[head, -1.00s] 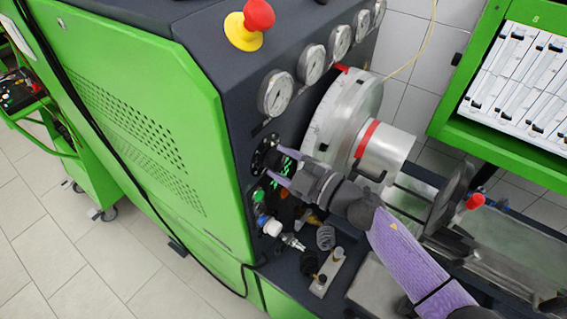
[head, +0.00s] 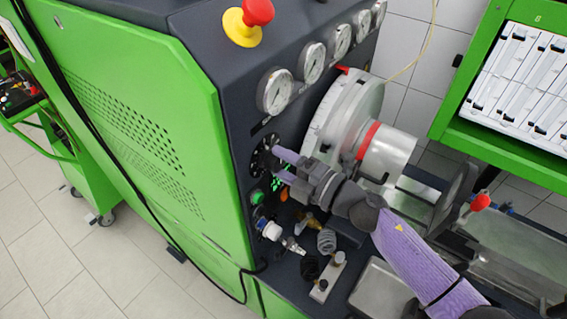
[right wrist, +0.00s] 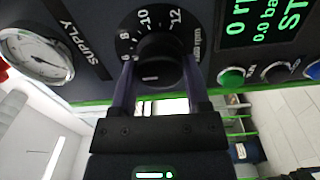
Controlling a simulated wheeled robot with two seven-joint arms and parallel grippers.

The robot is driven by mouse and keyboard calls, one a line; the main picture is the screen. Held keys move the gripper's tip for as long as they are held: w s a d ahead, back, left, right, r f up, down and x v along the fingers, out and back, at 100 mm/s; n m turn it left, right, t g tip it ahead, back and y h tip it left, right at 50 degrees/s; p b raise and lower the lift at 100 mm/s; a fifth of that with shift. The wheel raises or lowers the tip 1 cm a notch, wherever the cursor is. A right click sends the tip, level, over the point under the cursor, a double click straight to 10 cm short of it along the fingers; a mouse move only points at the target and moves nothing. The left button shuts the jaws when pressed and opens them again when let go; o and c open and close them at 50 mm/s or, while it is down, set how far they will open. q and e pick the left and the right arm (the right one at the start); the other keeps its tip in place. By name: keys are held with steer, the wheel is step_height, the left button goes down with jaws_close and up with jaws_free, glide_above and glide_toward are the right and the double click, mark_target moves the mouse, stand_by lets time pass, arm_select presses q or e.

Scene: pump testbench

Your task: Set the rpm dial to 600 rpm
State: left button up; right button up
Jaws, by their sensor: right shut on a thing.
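The black rpm dial (head: 263,157) is on the dark front panel of the green machine, below the gauges. In the right wrist view its round knob (right wrist: 161,58) sits inside a white scale; 10 and 12 are readable, with "rpm" at the right. A short white mark shows on the knob's lower face; the value set cannot be read. My right gripper (head: 277,153) is shut on the knob, and the right wrist view shows one finger of the gripper (right wrist: 159,72) on each side. My left gripper is not in view.
A green-lettered display (right wrist: 262,22) beside the dial shows a 0 rpm-type line and "ST". A green button (right wrist: 231,78) is below it. Pressure gauges (head: 275,91) and a large metal drum (head: 340,120) are close by. A red emergency knob (head: 258,12) is above.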

stand_by(0.4)
steer(key=o, duration=1.3)
steer(key=b+v, duration=0.1)
steer(key=v, duration=0.9)
steer(key=shift+b, duration=0.4)
